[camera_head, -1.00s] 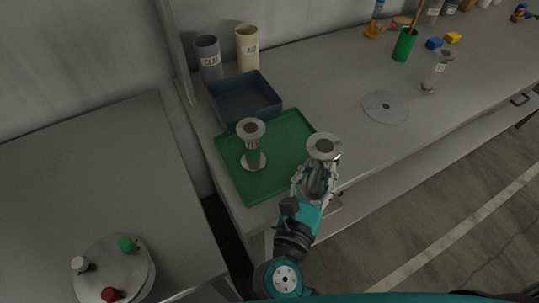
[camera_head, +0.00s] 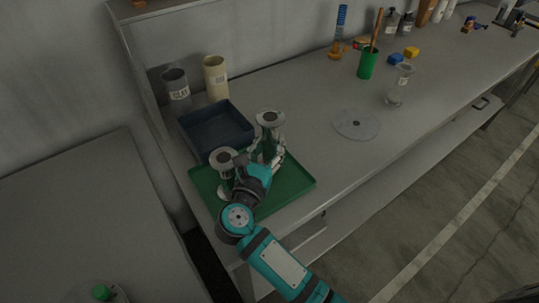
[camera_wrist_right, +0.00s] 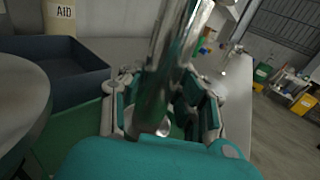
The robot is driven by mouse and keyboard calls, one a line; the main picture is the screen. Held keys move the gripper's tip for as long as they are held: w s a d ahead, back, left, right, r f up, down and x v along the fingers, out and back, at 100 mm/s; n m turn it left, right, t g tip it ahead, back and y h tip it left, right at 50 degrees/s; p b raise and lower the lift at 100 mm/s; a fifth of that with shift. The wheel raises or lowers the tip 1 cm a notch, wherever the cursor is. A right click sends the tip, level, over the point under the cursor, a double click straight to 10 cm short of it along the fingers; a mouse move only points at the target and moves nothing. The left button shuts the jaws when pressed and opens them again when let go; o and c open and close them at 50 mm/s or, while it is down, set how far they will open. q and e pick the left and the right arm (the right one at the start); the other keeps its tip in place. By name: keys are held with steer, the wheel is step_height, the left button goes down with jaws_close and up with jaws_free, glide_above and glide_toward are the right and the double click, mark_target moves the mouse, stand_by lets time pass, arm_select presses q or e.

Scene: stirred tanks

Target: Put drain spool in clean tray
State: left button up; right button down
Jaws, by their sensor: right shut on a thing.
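My right gripper (camera_head: 266,155) is shut on a metal flanged spool (camera_head: 270,118) and holds it roughly upright over the right part of the green tray (camera_head: 296,184). In the right wrist view the held spool's shiny pipe (camera_wrist_right: 172,62) stands between the fingers; whether its lower end touches the tray is hidden. A second flanged spool (camera_head: 223,158) stands on the tray's left part, partly covered by my right arm. Its grey flange (camera_wrist_right: 22,98) fills the left of the right wrist view. I cannot tell from any label which spool is the drain spool. My left gripper is out of view.
A dark blue bin (camera_head: 218,130) stands just behind the green tray. A grey canister (camera_head: 177,88) and a cream canister (camera_head: 216,78) stand behind it. A flat disc (camera_head: 357,124) and a glass vessel (camera_head: 400,84) are to the right. The bench front edge is close.

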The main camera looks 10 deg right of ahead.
mark_target(268, 159)
step_height(268, 159, down, 3)
steer(key=shift+f+b, duration=0.15)
steer(key=shift+b, duration=0.7)
steer(key=shift+s+f, duration=0.1)
steer(key=c, duration=0.9)
jaws_free()
steer(key=shift+c, duration=0.2)
